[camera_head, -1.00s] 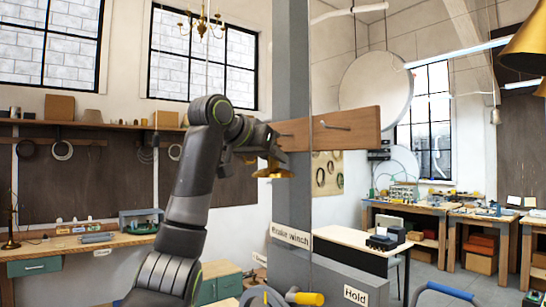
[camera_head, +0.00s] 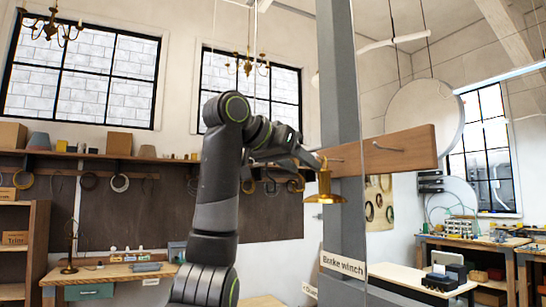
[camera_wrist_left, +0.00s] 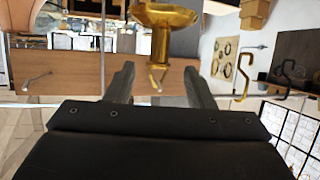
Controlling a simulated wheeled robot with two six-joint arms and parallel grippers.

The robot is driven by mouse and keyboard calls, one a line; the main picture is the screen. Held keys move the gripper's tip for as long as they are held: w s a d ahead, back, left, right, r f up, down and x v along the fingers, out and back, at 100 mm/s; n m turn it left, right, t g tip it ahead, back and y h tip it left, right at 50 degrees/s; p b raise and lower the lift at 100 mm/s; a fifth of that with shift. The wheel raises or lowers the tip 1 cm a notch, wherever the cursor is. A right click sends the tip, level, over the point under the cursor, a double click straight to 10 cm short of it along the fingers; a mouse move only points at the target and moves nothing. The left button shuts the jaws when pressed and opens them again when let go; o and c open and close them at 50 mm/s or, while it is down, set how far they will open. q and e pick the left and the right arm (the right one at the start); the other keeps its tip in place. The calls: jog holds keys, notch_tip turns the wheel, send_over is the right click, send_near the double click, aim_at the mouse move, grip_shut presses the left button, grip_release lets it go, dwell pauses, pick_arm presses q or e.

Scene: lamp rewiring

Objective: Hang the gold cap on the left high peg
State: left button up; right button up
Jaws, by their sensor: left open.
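The gold cap (camera_head: 325,190) hangs upright, flared rim down, in front of the grey post, at the left end of the wooden peg board (camera_head: 413,152). Its hook reaches up to the left high peg (camera_head: 336,159) and appears to hang on it; the exact contact is too small to tell. My left gripper (camera_head: 316,161) is open beside the cap's top. In the left wrist view the cap (camera_wrist_left: 163,16) and its hook show between my spread fingers (camera_wrist_left: 160,86), with a gap on each side. My right gripper is not in view.
The other peg (camera_head: 388,147) on the board's right part is bare. The grey post (camera_head: 342,120) stands behind the cap and carries a "Brake winch" label (camera_head: 342,264). A workbench (camera_head: 110,272) stands at the back left. A chandelier (camera_head: 247,64) hangs beyond my arm.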

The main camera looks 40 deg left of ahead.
pick_arm(q)
jog(key=p+v, duration=0.7)
jog(key=v, duration=0.1)
jog(key=shift+s+p, duration=0.3)
jog(key=shift+p, duration=0.1)
dwell(1.6)
